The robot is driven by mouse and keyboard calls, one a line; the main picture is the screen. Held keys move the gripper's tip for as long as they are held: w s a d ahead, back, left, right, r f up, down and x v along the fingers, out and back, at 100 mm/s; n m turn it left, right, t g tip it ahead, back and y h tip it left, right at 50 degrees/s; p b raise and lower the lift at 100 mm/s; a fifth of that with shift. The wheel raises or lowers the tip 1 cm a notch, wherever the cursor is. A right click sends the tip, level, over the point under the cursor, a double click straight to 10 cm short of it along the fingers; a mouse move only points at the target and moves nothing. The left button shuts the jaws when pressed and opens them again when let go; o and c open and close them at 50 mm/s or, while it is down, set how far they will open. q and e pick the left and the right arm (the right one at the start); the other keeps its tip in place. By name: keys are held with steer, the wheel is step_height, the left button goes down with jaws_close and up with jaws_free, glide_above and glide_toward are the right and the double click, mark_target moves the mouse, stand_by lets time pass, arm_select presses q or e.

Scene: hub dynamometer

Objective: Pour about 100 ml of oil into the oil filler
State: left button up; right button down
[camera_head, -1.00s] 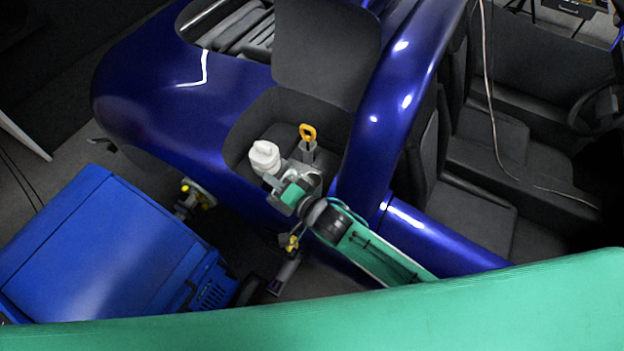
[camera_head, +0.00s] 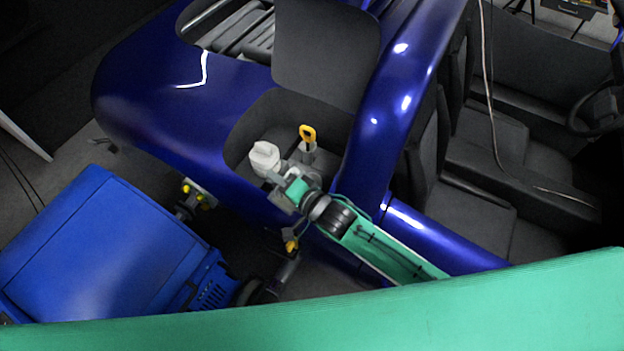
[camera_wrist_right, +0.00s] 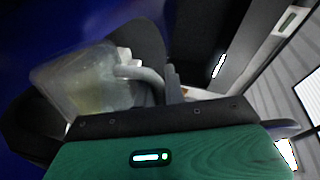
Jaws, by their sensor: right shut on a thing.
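In the right wrist view a translucent jug (camera_wrist_right: 85,82) with yellowish liquid low inside lies left of centre, its curved grey handle (camera_wrist_right: 150,80) by the dark finger. My right gripper (camera_head: 280,190) is shut; the jug's handle appears to be in its jaws, though the grip itself is partly hidden. In the head view it is over the near edge of the open bay in the blue car. A white container with a faceted top (camera_head: 264,157) stands just beyond it; I cannot tell whether this is the jug. A yellow-handled dipstick (camera_head: 307,134) rises behind. I cannot make out the filler opening. My left gripper is out of view.
The raised dark lid (camera_head: 325,45) stands behind the bay. The blue car body (camera_head: 150,95) curves around it, with a pillar (camera_head: 385,110) close on the right. A blue machine (camera_head: 105,250) stands at lower left.

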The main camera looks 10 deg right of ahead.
mark_target(271, 199)
steer(key=shift+w+d+r+m+p, duration=0.4)
steer(key=shift+p, duration=0.15)
steer(key=shift+f, duration=0.1)
steer(key=shift+s+a+f+n+b, duration=0.5)
steer(key=shift+s+a+f+b, duration=0.25)
steer(key=shift+b, duration=0.5)
steer(key=shift+s+a+r+n+p, duration=0.2)
steer(key=shift+r+n+p, duration=0.1)
steer(key=shift+p, duration=0.1)
steer(key=shift+s+a+n, duration=0.2)
steer(key=shift+a+n, duration=0.1)
steer(key=shift+n, duration=0.1)
steer(key=shift+s+a+r+n+t+h+p, duration=0.2)
steer(key=shift+r+n+t+h+p, duration=0.15)
steer(key=shift+r+p, duration=0.25)
steer(key=shift+s+a+n, duration=0.2)
steer(key=shift+n, duration=0.35)
steer(key=shift+s+a+f+n+t+b, duration=0.25)
steer(key=shift+s+a+f+n+b, duration=0.1)
steer(key=shift+n, duration=0.65)
